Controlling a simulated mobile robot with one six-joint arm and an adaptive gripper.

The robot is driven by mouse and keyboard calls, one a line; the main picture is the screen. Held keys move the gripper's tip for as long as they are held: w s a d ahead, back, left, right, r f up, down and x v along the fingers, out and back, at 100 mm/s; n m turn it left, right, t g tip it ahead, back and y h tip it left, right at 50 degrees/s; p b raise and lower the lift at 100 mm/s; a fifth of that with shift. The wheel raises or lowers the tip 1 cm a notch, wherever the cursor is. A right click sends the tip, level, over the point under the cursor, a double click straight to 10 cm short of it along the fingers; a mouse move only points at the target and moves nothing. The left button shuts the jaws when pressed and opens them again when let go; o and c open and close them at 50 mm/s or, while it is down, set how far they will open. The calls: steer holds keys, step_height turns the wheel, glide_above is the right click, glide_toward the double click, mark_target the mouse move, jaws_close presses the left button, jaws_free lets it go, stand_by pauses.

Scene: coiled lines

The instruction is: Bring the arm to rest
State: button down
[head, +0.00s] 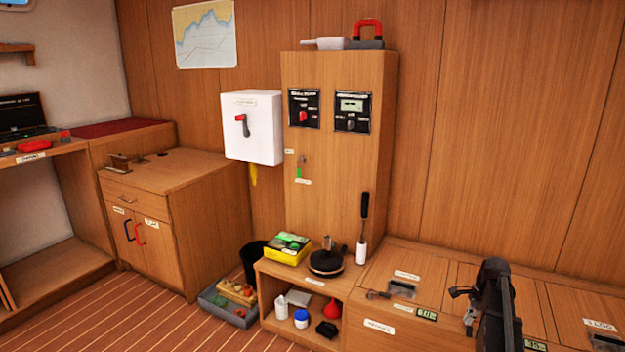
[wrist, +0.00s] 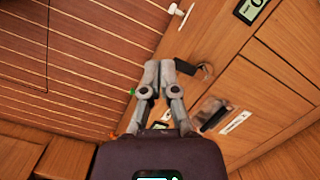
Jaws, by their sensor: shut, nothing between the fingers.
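My gripper (wrist: 159,75) is shut and empty in the wrist view, its two grey fingers together over the wooden bench front and the striped floor. In the head view my gripper (head: 462,308) hangs at the lower right, in front of the wooden bench (head: 420,275). My black arm link beside it hides part of the bench top. No held object shows in either view.
A low shelf (head: 262,268) with a yellow-green box (head: 288,248) and a black round item (head: 326,263) stands left of the bench. A tall wooden cabinet (head: 335,210) rises behind it. The striped floor (head: 120,310) is open at the lower left.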

steer(key=s+a+n+h, duration=0.1)
steer(key=s+a+n, duration=0.45)
steer(key=a, duration=0.65)
steer(key=s+a+n, duration=0.5)
steer(key=a+n, duration=0.2)
steer(key=a, duration=0.4)
steer(key=s+a+n+h, duration=0.1)
steer(key=s+a+n, duration=0.5)
steer(key=a, duration=0.6)
step_height(320, 180, up, 37)
steer(key=p, duration=3.7)
steer(key=shift+w+d+g+p, duration=0.15)
steer(key=shift+w+g+p, duration=0.15)
steer(key=shift+w, duration=0.15)
steer(key=shift+s, duration=0.1)
